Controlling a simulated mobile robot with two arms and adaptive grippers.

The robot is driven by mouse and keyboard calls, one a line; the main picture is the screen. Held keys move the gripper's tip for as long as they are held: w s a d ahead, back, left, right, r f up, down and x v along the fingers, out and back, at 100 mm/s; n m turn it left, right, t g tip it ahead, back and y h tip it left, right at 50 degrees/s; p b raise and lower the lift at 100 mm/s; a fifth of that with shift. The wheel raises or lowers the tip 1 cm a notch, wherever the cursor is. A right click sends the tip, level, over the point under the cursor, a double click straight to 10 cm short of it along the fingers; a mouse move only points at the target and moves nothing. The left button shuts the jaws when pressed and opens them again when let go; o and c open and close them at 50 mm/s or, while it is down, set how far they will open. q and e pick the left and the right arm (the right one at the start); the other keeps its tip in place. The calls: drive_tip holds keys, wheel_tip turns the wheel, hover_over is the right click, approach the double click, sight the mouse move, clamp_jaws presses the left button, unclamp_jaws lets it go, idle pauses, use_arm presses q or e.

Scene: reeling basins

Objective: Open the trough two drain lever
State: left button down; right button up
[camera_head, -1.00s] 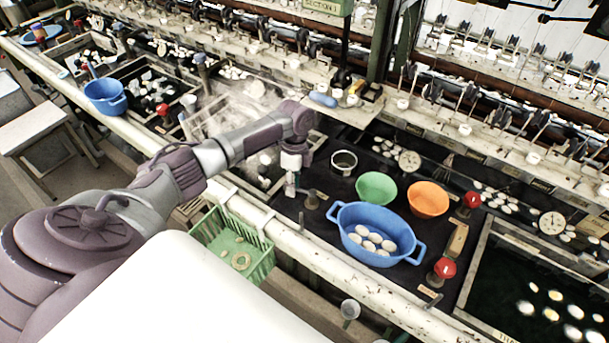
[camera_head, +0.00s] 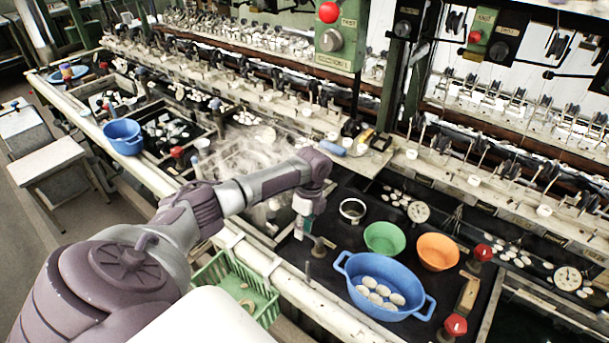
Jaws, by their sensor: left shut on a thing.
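My left gripper (camera_head: 301,228) points down at the right front corner of the steaming trough (camera_head: 262,219). It is shut on a small upright thing there, which I take to be the drain lever; the fingers hide most of it and its angle cannot be told. A short metal fitting (camera_head: 319,248) stands just right of the fingers on the dark counter. My right gripper is not in view.
A blue basin with cocoons (camera_head: 385,310), a green bowl (camera_head: 384,238), an orange bowl (camera_head: 438,252) and a metal pot (camera_head: 352,210) stand right of the gripper. Red knobs (camera_head: 455,325) rise farther right. A green crate (camera_head: 262,300) hangs below the front rail.

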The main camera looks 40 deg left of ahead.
use_arm(q)
drive_tip(key=c, duration=0.9)
unclamp_jaws()
drive_tip(key=r, duration=0.4)
drive_tip(key=w+r, duration=0.1)
drive_tip(key=r, duration=0.3)
drive_tip(key=w+r, duration=0.1)
drive_tip(key=r, duration=0.2)
drive_tip(key=shift+w+a+r, duration=0.1)
drive_tip(key=shift+w+r, duration=0.1)
drive_tip(key=shift+r, duration=0.2)
